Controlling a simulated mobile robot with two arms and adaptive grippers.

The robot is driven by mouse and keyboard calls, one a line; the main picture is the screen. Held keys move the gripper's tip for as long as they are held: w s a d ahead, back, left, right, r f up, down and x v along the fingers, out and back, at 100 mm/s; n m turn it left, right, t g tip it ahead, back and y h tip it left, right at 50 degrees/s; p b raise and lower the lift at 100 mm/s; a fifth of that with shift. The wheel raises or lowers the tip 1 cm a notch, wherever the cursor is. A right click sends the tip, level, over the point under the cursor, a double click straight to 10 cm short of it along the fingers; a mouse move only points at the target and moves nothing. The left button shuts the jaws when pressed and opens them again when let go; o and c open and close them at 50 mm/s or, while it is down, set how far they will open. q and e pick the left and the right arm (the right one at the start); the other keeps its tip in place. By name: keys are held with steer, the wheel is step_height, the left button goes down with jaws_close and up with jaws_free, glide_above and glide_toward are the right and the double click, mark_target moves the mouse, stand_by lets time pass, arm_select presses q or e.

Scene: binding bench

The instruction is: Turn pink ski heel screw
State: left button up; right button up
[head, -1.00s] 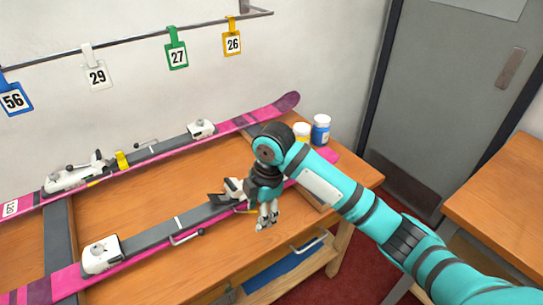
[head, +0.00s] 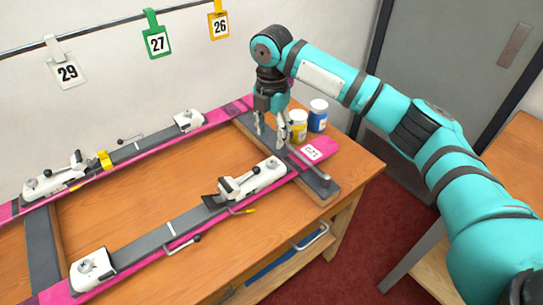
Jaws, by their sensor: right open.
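Two pink skis lie on the wooden bench, a near one (head: 318,151) and a far one (head: 222,116). The near ski carries a white heel-like binding piece (head: 252,180) and a white toe-like piece (head: 92,270). The far ski has a similar long white binding (head: 55,183) and a smaller white piece (head: 190,121). The heel screws are too small to make out. My right gripper (head: 270,137) points down, open and empty, above the far right of the bench between the skis' right ends. My left gripper is out of view.
A yellow jar (head: 298,127) and a blue jar (head: 318,116) stand right beside my right gripper. Number tags (head: 157,41) hang on the wall rail. Bench wood between the skis is clear.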

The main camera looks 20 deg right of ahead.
mark_target(272, 162)
step_height(272, 162, down, 9)
steer(key=shift+f+p, duration=0.1)
steer(key=shift+p, duration=0.4)
steer(key=shift+f, duration=0.35)
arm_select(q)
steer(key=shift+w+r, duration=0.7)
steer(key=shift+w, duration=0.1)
arm_select(e)
jaws_close()
